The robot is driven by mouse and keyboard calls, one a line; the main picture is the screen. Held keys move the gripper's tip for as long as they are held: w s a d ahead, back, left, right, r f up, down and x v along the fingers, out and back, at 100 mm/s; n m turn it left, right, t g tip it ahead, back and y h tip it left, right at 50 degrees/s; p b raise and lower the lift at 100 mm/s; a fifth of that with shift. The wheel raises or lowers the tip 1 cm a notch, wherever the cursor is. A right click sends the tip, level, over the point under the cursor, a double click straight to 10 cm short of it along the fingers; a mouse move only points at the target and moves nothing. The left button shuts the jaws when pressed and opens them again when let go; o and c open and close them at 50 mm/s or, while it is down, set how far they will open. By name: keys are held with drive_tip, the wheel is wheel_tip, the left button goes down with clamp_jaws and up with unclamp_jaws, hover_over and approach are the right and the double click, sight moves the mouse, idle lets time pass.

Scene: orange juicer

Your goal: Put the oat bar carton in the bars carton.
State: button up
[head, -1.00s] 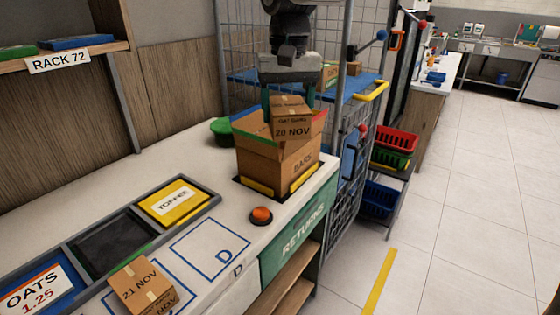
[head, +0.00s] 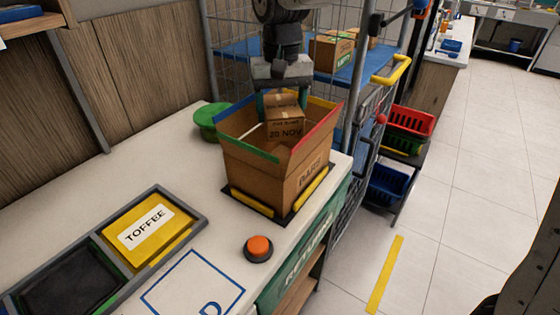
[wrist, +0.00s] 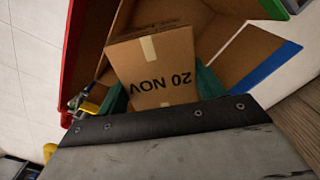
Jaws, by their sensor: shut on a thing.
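The oat bar carton (head: 285,130) is a small brown box marked with a NOV date. My gripper (head: 283,99) is shut on it, with a teal finger on either side. The bars carton (head: 262,180) is a larger open brown box with red, green, blue and yellow flap edges, standing on the counter. The held carton is in its mouth, between the raised flaps; its lower end and any contact with the floor of the box are hidden. In the wrist view the oat bar carton (wrist: 155,65) shows upside down between the fingers, with the bars carton's flaps (wrist: 245,55) around it.
A dark base with yellow edge strips (head: 310,188) surrounds the bars carton. An orange button (head: 258,247) is in front, and a green bowl (head: 211,118) is behind left. A wire cage trolley with a yellow handle (head: 392,70) stands close at the right. A TOFFEE tray (head: 147,228) is at left.

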wheel_tip(320, 180, down, 14)
drive_tip(key=shift+f, duration=0.1)
drive_tip(key=shift+f, duration=0.1)
idle(0.4)
drive_tip(key=o, duration=1.2)
wheel_tip(320, 180, up, 12)
drive_tip(key=shift+r, duration=0.1)
